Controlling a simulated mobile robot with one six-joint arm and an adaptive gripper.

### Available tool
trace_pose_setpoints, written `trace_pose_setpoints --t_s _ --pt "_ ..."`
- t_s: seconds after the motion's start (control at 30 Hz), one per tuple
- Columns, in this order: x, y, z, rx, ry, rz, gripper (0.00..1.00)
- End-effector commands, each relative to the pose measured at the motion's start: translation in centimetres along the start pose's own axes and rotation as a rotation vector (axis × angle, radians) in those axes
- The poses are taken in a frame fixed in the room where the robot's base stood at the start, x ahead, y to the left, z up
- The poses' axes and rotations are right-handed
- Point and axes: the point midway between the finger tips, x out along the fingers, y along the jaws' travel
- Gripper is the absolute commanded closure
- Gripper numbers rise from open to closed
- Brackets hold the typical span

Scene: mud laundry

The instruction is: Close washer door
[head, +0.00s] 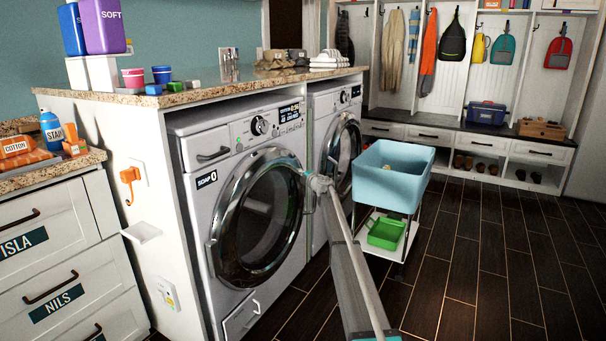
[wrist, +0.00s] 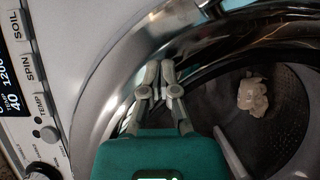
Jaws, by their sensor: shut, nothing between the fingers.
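The near washer (head: 188,147) is white with a round, chrome-rimmed door (head: 262,215) of dark glass. Its door looks flat or nearly flat against the front; I cannot tell whether it is latched. A handle (head: 211,256) shows on the rim's left side. My gripper (head: 303,172) is at the upper right of this door. In the wrist view my gripper (wrist: 160,68) has its fingers together, empty, in front of the chrome rim (wrist: 110,85); contact is unclear. A pale crumpled cloth (wrist: 252,93) shows in the dark round opening or behind glass.
A second washer (head: 318,112) stands right of the first under the counter (head: 250,88). A blue tub (head: 390,175) on a wheeled stand, with a green bin (head: 384,233) below, is close to the right. Drawers (head: 60,250) stand at left. The dark floor (head: 480,270) at right is clear.

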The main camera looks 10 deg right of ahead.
Motion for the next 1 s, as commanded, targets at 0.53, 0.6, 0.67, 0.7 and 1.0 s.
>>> trace_pose_setpoints --t_s 0.53,0.6,0.67,0.7,1.0 --pt "-6.3 0.2 3.8 -0.001 -0.003 0.002 1.00" --pt "-7.4 0.2 4.4 -0.001 -0.003 0.001 1.00" --pt "-8.3 0.2 4.9 -0.001 -0.003 0.001 1.00" --pt "-8.8 0.2 5.2 -0.001 -0.003 0.001 1.00" --pt "-11.2 0.2 6.7 -0.001 -0.003 0.001 1.00"
